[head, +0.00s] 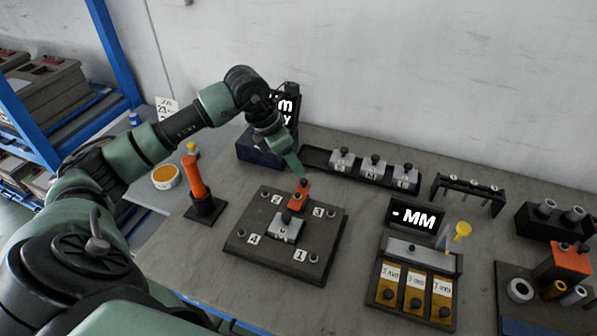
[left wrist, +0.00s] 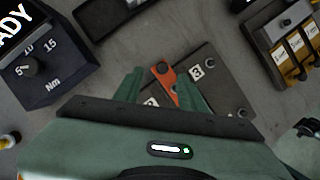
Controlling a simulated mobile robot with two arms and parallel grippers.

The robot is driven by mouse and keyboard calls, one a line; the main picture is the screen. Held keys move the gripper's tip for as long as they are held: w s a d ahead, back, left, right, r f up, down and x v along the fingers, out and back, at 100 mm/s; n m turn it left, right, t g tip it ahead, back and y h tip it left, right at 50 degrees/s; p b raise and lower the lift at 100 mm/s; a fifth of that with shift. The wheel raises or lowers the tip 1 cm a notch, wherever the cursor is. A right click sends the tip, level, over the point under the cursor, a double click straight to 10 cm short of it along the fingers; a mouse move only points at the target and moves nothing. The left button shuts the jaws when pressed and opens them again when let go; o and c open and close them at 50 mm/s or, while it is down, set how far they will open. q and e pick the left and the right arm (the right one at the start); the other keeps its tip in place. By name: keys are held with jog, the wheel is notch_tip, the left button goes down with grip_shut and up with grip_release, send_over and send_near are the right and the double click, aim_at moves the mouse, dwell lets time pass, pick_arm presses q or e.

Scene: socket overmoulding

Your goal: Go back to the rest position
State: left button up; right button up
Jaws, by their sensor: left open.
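My left gripper (head: 293,166) is open above the dark base plate (head: 250,246), over its far edge. In the left wrist view its two green fingers stand apart on either side of an orange-red piece (left wrist: 163,75), with a gap between them. Numbered labels and several corner posts show on the plate. I see no object held in the fingers. My right gripper is not in view.
A dark blue torque box (head: 262,146) stands behind the plate. An orange-handled tool (head: 194,178) stands upright at left. Bare table surrounds the plate.

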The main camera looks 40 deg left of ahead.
pick_arm(q)
jog(key=shift+v, duration=0.8)
